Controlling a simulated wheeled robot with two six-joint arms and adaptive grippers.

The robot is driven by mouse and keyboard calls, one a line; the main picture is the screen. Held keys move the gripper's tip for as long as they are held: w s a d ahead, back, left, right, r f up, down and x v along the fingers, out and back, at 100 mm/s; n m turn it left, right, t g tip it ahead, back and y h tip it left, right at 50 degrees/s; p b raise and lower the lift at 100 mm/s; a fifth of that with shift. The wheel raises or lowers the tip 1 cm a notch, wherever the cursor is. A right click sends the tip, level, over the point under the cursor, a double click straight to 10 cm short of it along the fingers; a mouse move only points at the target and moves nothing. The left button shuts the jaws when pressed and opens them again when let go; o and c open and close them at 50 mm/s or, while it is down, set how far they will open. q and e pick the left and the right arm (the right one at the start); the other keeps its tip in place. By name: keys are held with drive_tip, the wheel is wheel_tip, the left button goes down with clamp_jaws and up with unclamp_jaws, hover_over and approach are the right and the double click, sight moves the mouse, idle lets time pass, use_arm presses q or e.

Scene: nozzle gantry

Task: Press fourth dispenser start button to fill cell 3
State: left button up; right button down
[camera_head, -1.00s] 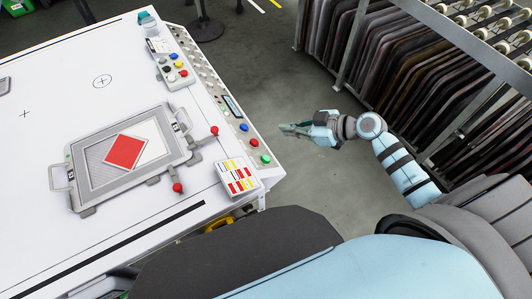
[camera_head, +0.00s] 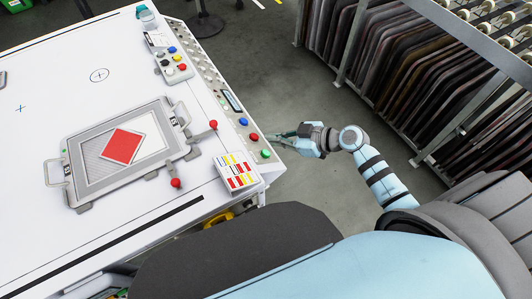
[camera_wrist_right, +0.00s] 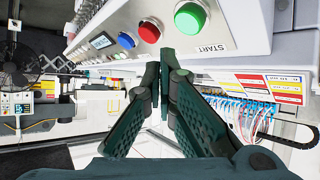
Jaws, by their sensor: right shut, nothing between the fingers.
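A green button (camera_head: 265,154) sits at the near end of the control strip on the white table's right edge. In the right wrist view the green button (camera_wrist_right: 190,20) has a START label beside it. A red button (camera_head: 254,136) and a blue button (camera_head: 243,121) sit farther along the strip. My right gripper (camera_head: 276,136) is shut and empty, its tips just right of the strip near the red and green buttons. In the right wrist view its fingertips (camera_wrist_right: 160,64) lie below the red and green buttons, with no clear contact. I cannot identify a fourth dispenser or cell 3. My left gripper is out of view.
The white table (camera_head: 60,130) carries a grey frame (camera_head: 82,182) with a red diamond, a colored label card (camera_head: 237,171) and a small button box (camera_head: 171,61). A rack of dark panels (camera_head: 400,70) stands at right. Open floor lies between table and rack.

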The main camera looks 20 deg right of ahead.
sight(265, 154)
drive_tip(key=shift+s+a+f+b, duration=0.1)
drive_tip(key=shift+a+f+b, duration=0.35)
drive_tip(key=shift+f, duration=0.4)
drive_tip(key=shift+a+f, duration=0.1)
idle(0.7)
drive_tip(key=shift+a+f+b, duration=0.2)
drive_tip(key=shift+b, duration=0.1)
